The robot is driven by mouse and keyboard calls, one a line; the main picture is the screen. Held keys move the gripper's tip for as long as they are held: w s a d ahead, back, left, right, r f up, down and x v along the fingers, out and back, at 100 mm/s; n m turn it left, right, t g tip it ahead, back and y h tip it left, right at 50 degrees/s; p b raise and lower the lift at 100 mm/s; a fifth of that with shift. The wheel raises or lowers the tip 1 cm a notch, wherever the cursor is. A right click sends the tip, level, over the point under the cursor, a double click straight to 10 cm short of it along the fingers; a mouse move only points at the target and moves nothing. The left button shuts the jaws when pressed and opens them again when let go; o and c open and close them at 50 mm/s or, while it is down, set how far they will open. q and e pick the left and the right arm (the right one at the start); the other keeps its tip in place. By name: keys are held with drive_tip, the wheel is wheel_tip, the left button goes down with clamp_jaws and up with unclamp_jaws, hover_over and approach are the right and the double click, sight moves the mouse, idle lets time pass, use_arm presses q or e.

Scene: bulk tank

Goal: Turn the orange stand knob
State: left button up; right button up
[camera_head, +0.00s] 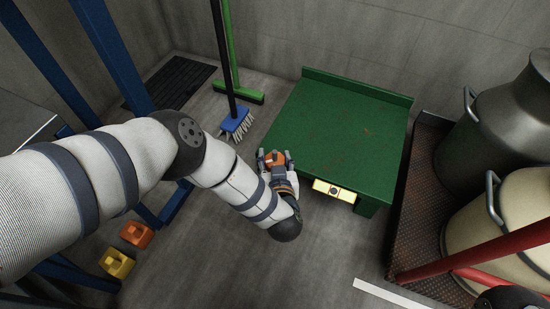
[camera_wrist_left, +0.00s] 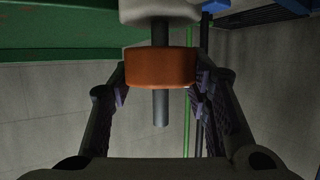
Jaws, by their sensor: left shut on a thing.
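The orange stand knob (camera_head: 275,157) shows at the left front edge of the green stand (camera_head: 345,135). In the left wrist view the orange knob (camera_wrist_left: 160,68) sits on a grey shaft (camera_wrist_left: 160,108) below a pale block (camera_wrist_left: 160,11). My left gripper (camera_head: 275,160) reaches it from the front left. Its two fingers stand on either side of the knob, and the gripper is shut on it. The gripper's body hides part of the knob in the head view. My right gripper is not in view.
A blue brush (camera_head: 237,122) and a green broom (camera_head: 238,92) stand behind left. Metal cans (camera_head: 500,135) stand right behind a red rail (camera_head: 480,250).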

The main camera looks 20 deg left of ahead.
use_arm(q)
drive_tip(key=shift+n+g+y+b, duration=0.6)
drive_tip(key=shift+n+g+y, duration=0.3)
drive_tip(key=shift+n+y, duration=0.4)
drive_tip(key=shift+n, duration=0.3)
drive_tip(key=o, duration=1.2)
drive_tip(key=shift+d, duration=0.1)
drive_tip(key=v, duration=1.2)
drive_tip(key=shift+w+d, duration=0.15)
